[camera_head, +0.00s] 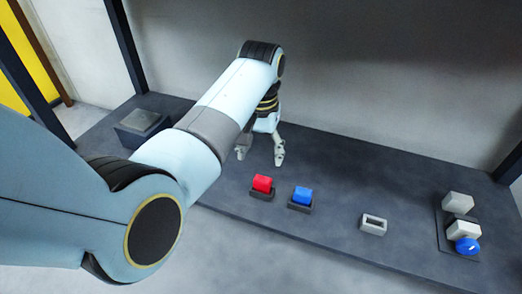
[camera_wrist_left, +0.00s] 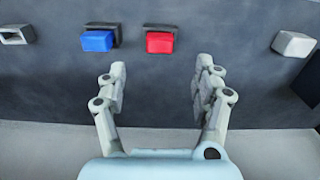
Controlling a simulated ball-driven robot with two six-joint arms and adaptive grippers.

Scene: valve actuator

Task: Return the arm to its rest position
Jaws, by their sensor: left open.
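My left arm comes in from the left of the head view and reaches over the dark bench. My left gripper (camera_head: 261,156) hangs at its end, fingers pointing down, open and empty. It is behind and beside the red block (camera_head: 262,184), apart from it. In the left wrist view the two fingers of the gripper (camera_wrist_left: 161,78) stand wide apart with only bare bench between them. The red block there (camera_wrist_left: 160,43) lies beyond the fingertips, and the blue block (camera_wrist_left: 97,41) is to its left. My right gripper is in neither view.
The dark bench (camera_head: 340,175) also carries a blue block (camera_head: 302,196) on a base, a hollow grey frame (camera_head: 373,224), a unit with a blue knob (camera_head: 467,246) at right, and a grey box (camera_head: 144,121) at back left. A pale block (camera_wrist_left: 294,43) shows at right in the wrist view.

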